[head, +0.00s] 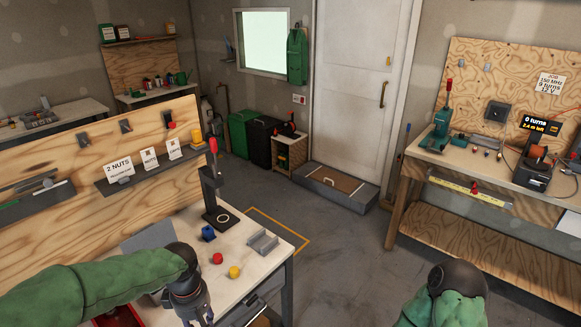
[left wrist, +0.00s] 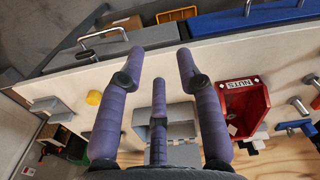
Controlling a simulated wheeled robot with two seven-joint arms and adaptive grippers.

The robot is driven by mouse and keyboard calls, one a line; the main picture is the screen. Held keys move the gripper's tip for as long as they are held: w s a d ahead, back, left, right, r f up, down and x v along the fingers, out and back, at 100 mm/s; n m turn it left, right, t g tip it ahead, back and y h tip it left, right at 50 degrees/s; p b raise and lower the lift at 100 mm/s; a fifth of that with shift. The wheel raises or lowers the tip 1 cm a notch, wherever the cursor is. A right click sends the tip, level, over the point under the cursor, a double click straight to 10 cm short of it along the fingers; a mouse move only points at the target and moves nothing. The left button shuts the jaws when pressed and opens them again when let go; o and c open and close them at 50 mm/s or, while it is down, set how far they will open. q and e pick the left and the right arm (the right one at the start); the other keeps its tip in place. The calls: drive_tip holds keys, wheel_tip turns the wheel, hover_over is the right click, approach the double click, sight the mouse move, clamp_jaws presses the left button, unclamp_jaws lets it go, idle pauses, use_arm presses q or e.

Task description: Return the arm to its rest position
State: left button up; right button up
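My left arm (head: 90,290) comes in from the left over the near end of the workbench (head: 265,228), its wrist bent downward. My left gripper (head: 195,318) is at the bottom edge of the head view, partly cut off. In the left wrist view the gripper's (left wrist: 160,62) three purple fingers are spread apart with nothing between them. My right arm (head: 448,296) shows only as a green sleeve and dark joint at the bottom right of the head view, over the floor; its gripper does not show.
A red bin labelled NUTS (left wrist: 248,112) and a grey bin (left wrist: 180,112) lie near the left gripper. Floor between the benches is clear.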

use_arm(q)
drive_tip(key=s+d+f+m+h, duration=0.1)
drive_tip(key=d+f+m+h, duration=0.2)
drive_tip(key=f, duration=0.6)
drive_tip(key=s+d+f+m, duration=0.25)
drive_tip(key=d+f, duration=0.35)
drive_tip(key=f, duration=0.3)
drive_tip(key=s+d+f+m+h, duration=0.1)
drive_tip(key=s+d+f+m, duration=0.2)
drive_tip(key=s+f+m, duration=0.2)
drive_tip(key=s+f, duration=0.3)
drive_tip(key=f, duration=0.4)
drive_tip(key=shift+s, duration=0.4)
